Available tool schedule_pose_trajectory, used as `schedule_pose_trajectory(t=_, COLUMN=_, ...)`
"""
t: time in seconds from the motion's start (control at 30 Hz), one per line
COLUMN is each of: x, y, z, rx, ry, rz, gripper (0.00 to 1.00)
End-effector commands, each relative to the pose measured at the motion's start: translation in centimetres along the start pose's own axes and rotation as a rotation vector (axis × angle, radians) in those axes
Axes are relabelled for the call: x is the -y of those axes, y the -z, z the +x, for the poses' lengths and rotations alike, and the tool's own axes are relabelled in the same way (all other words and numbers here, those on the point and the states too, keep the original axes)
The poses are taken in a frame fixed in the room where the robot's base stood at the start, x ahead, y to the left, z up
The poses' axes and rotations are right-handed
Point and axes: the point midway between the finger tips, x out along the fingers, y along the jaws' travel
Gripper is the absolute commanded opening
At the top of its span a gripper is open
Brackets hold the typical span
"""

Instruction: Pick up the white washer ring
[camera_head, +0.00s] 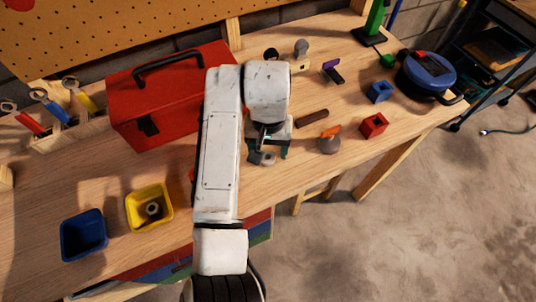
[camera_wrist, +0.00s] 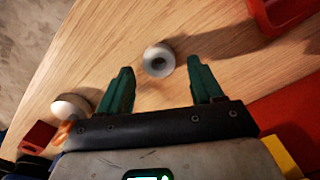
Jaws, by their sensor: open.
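The white washer ring (camera_wrist: 158,60) lies on the wooden bench top. It is round and whitish with a darker grey hole. My gripper (camera_wrist: 160,74) is open and empty. In the head view my gripper (camera_head: 270,152) is low over the bench in front of the red toolbox, and the ring (camera_head: 265,159) shows only partly beneath it.
A grey rounded object with an orange top (camera_head: 330,141) and a red block (camera_head: 374,125) stand to the right. A red toolbox (camera_head: 180,90) is behind my arm. A yellow bin (camera_head: 135,219) holding a ring-like part and a blue bin (camera_head: 83,236) stand at left.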

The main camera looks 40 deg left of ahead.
Motion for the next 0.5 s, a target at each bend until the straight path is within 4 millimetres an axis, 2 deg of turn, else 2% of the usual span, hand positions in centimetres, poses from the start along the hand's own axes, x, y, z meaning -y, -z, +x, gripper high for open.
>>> schedule_pose_trajectory(t=0.1, x=0.01, y=-0.04, z=0.8, rx=0.0, ry=0.0, rz=0.0, gripper=0.66)
schedule_pose_trajectory(t=0.33, x=0.01, y=-0.01, z=0.93, rx=-0.001, ry=0.0, rz=0.0, gripper=0.66)
schedule_pose_trajectory(t=0.5, x=0.01, y=-0.01, z=0.9, rx=-0.001, ry=0.0, rz=0.0, gripper=0.49)
